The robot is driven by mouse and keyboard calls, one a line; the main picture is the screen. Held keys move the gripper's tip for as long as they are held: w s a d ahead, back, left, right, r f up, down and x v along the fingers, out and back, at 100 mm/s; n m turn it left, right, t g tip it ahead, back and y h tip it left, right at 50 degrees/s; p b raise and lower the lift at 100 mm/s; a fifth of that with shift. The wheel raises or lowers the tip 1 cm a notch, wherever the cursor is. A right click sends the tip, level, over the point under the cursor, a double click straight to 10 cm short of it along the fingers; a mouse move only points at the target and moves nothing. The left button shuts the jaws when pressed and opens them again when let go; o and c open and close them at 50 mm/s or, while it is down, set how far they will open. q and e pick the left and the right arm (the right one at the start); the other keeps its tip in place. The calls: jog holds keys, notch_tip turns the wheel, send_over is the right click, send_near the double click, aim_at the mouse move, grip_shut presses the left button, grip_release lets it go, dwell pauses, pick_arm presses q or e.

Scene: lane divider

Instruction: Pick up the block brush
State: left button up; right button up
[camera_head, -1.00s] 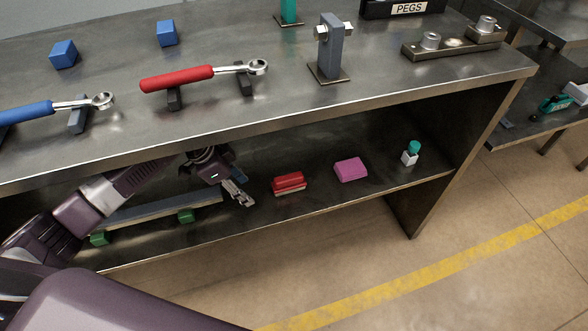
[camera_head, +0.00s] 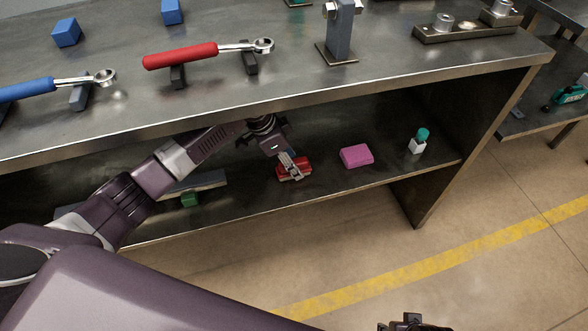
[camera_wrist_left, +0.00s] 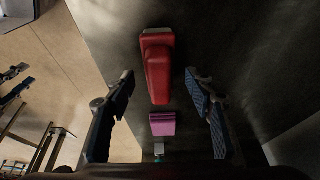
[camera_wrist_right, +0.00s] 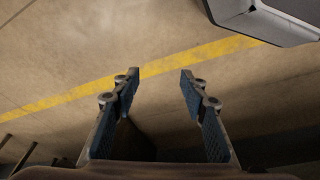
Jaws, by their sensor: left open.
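The block brush (camera_head: 297,174), a red block with a raised red handle, lies on the lower shelf. My left gripper (camera_head: 290,163) is over it and partly hides it in the head view. In the left wrist view the brush (camera_wrist_left: 157,70) shows between the two spread fingers of my left gripper (camera_wrist_left: 160,80), with a gap on each side. That gripper is open and holds nothing. My right gripper (camera_wrist_right: 161,78) is open and empty over the floor, well away from the shelf.
A pink block (camera_head: 357,155) and a small white item with a teal top (camera_head: 417,143) lie to the right of the brush. A bar on a green block (camera_head: 190,200) is to the left. The upper tabletop (camera_head: 320,85) overhangs the shelf and carries red and blue wrenches.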

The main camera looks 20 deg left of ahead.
pick_arm(q)
jog(key=shift+w+d+f, duration=0.15)
jog(key=shift+d+f, duration=0.05)
jog(key=shift+f, duration=0.5)
pick_arm(e)
jog(key=shift+w+r, duration=0.1)
jog(key=shift+r, duration=0.55)
pick_arm(q)
jog(key=c, duration=1.2)
pick_arm(e)
jog(key=shift+a, duration=0.1)
pick_arm(q)
jog(key=shift+r, duration=0.15)
jog(key=shift+c, duration=0.2)
jog(key=shift+r, duration=0.5)
jog(key=shift+s+d+r+p, duration=0.2)
jog(key=shift+r+p, duration=0.1)
jog(key=shift+r, duration=0.3)
jog(key=shift+s+d+r+p, duration=0.15)
jog(key=shift+r+p, duration=0.15)
jog(key=shift+r, duration=0.3)
jog(key=s+d+p, duration=0.2)
jog(key=s+d, duration=0.7)
jog(key=s, duration=0.5)
jog(key=shift+d+p, duration=0.2)
jog(key=shift+p, duration=0.1)
pick_arm(e)
jog(key=s+f, duration=0.6)
jog(key=f, duration=0.6)
jog(key=shift+d+g, duration=0.4)
